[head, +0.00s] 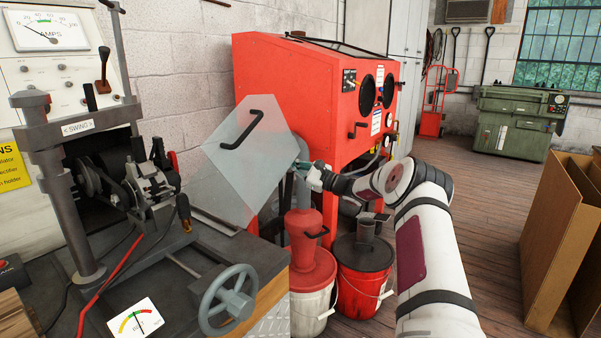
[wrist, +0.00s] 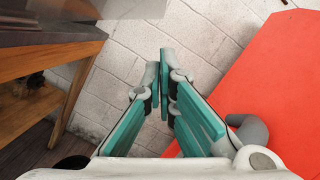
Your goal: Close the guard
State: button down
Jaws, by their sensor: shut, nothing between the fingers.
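The guard (head: 222,172) is a clear, tilted panel with a black handle (head: 241,129). In the head view it stands swung out to the right of the alternator (head: 149,183), leaving the alternator uncovered. My gripper (head: 301,168) is at the guard's right corner in that view; I cannot tell whether it touches the panel. The wrist view shows its teal fingers (wrist: 166,72) shut with nothing between them.
A red cabinet (head: 285,75) stands behind my gripper. A handwheel (head: 229,300) sits at the bench front. A post with a "SWING" label (head: 77,127) rises at left. A cardboard box (head: 560,240) stands right; floor between is open.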

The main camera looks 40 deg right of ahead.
jog(key=shift+w+a+r, duration=0.1)
jog(key=shift+a+r, duration=0.55)
jog(key=shift+r, duration=0.3)
jog(key=shift+w+a+r, duration=0.1)
jog(key=shift+a+r, duration=0.55)
jog(key=shift+r, duration=0.25)
